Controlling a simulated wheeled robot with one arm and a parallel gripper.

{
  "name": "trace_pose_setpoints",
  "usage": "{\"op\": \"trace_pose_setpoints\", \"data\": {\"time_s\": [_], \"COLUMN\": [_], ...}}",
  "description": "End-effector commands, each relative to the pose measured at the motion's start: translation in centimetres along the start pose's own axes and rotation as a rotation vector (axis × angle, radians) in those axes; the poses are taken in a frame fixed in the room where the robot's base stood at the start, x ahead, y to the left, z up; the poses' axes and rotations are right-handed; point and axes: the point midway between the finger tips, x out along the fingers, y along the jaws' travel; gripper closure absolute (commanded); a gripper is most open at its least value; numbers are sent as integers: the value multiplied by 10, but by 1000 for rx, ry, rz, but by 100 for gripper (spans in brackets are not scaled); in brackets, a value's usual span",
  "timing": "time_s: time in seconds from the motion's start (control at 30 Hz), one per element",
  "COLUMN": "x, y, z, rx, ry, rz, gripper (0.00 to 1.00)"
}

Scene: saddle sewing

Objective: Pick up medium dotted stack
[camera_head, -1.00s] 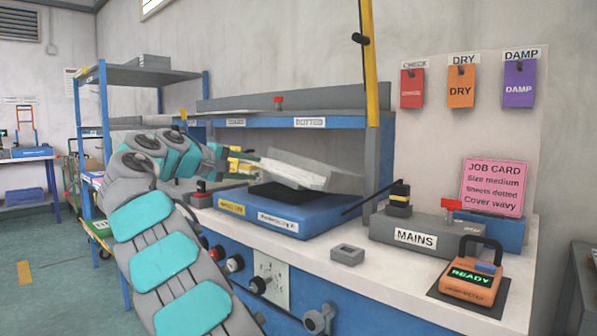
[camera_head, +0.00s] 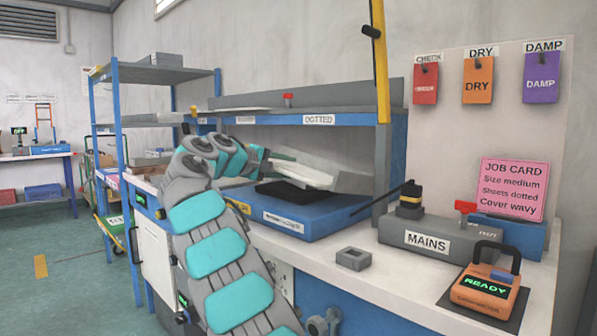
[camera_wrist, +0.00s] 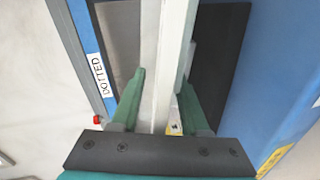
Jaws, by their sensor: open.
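My gripper (camera_wrist: 163,82) is open in the wrist view, with one green finger on each side of a long pale slab seen nearly edge-on. In the head view a pale slab (camera_head: 308,174) is tilted above a black pad (camera_head: 290,192) on a blue base (camera_head: 310,222). I cannot tell whether the slab is the medium dotted stack or part of the equipment, nor whether the fingers touch it. The DOTTED label (camera_head: 319,120) is on the shelf edge above; it also shows in the wrist view (camera_wrist: 100,74). My arm hides the fingers in the head view.
The blue-edged shelf (camera_head: 262,119) overhangs the slab from behind. A dark lever (camera_head: 381,199) sticks out right of the base. The MAINS box (camera_head: 437,238), orange READY device (camera_head: 486,292) and small grey block (camera_head: 353,258) stand on the bench. The pink job card (camera_head: 512,188) reads medium, dotted, wavy.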

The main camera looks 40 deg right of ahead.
Motion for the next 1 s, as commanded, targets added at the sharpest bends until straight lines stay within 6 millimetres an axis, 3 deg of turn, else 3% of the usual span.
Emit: {"op": "trace_pose_setpoints", "data": {"time_s": [0.27, 0.67, 1.0], "x": [7, 7, 7], "y": [0, 0, 0], "z": [0, 0, 0], "rx": [0, 0, 0], "ry": [-1, -1, -1], "rz": [0, 1, 0], "gripper": [55, 99, 100]}}
